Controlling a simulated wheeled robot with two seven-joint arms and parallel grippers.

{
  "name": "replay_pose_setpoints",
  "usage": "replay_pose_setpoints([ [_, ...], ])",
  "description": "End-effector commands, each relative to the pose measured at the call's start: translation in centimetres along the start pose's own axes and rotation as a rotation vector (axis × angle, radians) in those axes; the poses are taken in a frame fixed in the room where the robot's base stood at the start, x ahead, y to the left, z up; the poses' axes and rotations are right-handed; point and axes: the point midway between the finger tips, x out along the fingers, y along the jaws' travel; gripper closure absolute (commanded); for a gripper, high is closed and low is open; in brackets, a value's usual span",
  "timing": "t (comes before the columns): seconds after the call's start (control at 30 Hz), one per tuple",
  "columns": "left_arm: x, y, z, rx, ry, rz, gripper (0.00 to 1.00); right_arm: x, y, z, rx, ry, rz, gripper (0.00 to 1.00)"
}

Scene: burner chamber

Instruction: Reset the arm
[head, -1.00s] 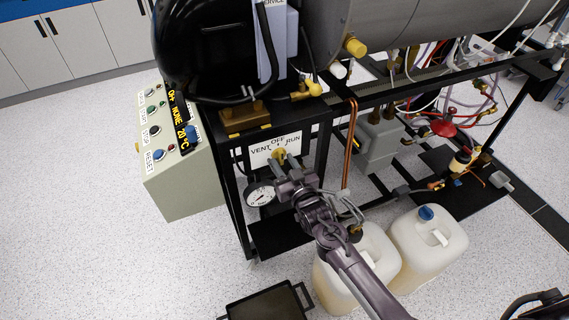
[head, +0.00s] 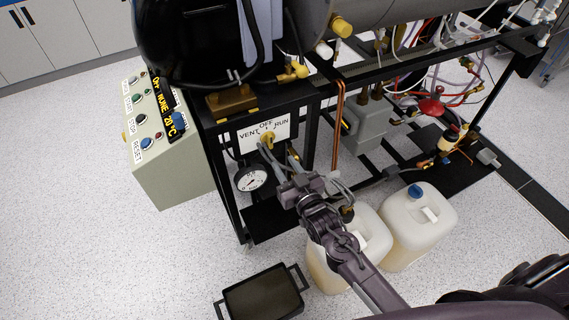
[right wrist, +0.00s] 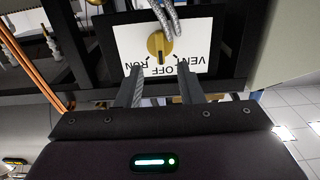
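The yellow valve knob (head: 267,138) sits on a white plate (head: 251,134) marked VENT, OFF and RUN, on the front of the black frame. In the right wrist view the knob (right wrist: 158,45) looks upright in the picture, in line with the OFF mark. My right gripper (head: 279,153) is just below and in front of the plate. Its two fingers (right wrist: 159,68) are apart and empty, short of the knob, with a visible gap between them. My left gripper is not in view in the frames.
A control box (head: 165,150) with buttons and a yellow display stands at left. A pressure gauge (head: 251,180) is below the plate. Two white jugs (head: 418,228) and a black tray (head: 262,293) are on the floor. Copper pipes (head: 338,125) run right of the plate.

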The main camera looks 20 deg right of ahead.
Motion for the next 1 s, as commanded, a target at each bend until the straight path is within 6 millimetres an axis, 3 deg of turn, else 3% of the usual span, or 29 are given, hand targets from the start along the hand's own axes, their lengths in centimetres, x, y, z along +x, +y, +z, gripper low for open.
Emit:
replay_pose_setpoints([
  [0.3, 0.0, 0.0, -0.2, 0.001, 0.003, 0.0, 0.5, 0.0, 0.0, 0.1, 0.0, -0.002, 0.0, 0.66],
  [0.43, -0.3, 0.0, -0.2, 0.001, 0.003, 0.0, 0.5, -0.5, 0.1, 2.1, -0.003, -0.055, 0.003, 0.66],
  [0.57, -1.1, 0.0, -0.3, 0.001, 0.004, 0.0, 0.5, -2.5, 0.5, 8.2, -0.011, -0.212, 0.012, 0.66],
  [0.67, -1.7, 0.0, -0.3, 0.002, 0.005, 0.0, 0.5, -5.7, 0.8, 14.6, -0.017, -0.382, 0.019, 0.66],
  [0.8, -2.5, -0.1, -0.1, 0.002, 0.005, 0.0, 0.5, -11.7, 1.0, 22.6, -0.026, -0.618, 0.024, 0.66],
  [0.87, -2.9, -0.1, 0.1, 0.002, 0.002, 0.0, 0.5, -14.8, 1.0, 25.6, -0.028, -0.718, 0.023, 0.66],
  [1.0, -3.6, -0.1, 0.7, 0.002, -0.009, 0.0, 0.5, -22.9, 0.9, 31.6, -0.032, -0.948, 0.021, 0.66],
])
